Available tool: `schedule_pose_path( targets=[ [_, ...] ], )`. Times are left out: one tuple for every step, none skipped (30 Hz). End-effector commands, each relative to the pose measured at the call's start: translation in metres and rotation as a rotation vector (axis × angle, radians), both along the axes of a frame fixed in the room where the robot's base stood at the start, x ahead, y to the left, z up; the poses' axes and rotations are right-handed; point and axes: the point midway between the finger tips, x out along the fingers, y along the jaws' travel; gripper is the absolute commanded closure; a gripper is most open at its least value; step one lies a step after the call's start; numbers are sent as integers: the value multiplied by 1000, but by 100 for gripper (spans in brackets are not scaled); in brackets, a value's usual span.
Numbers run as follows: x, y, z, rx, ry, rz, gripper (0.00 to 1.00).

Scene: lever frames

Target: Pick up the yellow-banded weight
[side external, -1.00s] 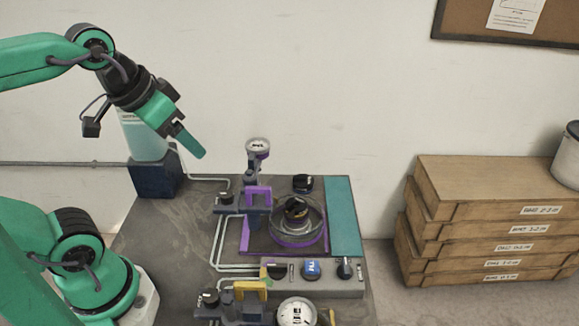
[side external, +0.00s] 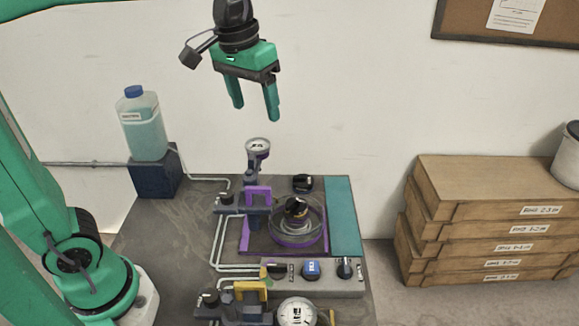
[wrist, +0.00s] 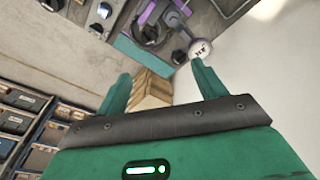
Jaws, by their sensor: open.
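My gripper (side external: 255,112) is open and empty, pointing down in the air above the gauge at the back of the bench. Its two fingers also show in the wrist view (wrist: 160,70), spread apart with nothing between them. A small dark rounded object (side external: 296,208) sits inside a clear round vessel with a purple base (side external: 297,240). Another dark object (side external: 303,183) stands behind the vessel. I cannot make out a yellow band on either, so I cannot tell which is the weight.
The bench (side external: 165,240) carries an upright gauge (side external: 258,147), a purple handle (side external: 258,192), a yellow handle (side external: 250,287) and a knob panel (side external: 325,280). A bottle (side external: 142,125) stands back left. Stacked wooden boxes (side external: 490,200) stand right. The teal strip (side external: 342,215) is clear.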

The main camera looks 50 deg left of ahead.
Motion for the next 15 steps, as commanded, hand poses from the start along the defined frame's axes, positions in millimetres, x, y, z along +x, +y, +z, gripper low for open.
schedule_pose_path(
  targets=[
    [10, -5, -3, 1, 25, 5, 30],
    [15, -8, -4, 1, 35, 9, 30],
    [21, -11, -5, 2, 50, 15, 30],
    [25, -14, -7, 2, 61, 18, 30],
    [29, -16, -8, 4, 69, 22, 30],
    [33, -18, -9, 4, 79, 28, 30],
    [35, -20, -10, 5, 88, 31, 30],
    [38, -21, -11, 6, 94, 33, 30],
    [41, -23, -13, 6, 101, 36, 30],
    [44, -25, -14, 7, 107, 39, 30],
    [46, -26, -15, 8, 112, 41, 30],
    [49, -28, -16, 9, 119, 44, 30],
    [50, -29, -17, 10, 124, 46, 30],
    [52, -31, -18, 10, 129, 47, 30],
    [55, -32, -19, 11, 135, 49, 30]
  ],
)
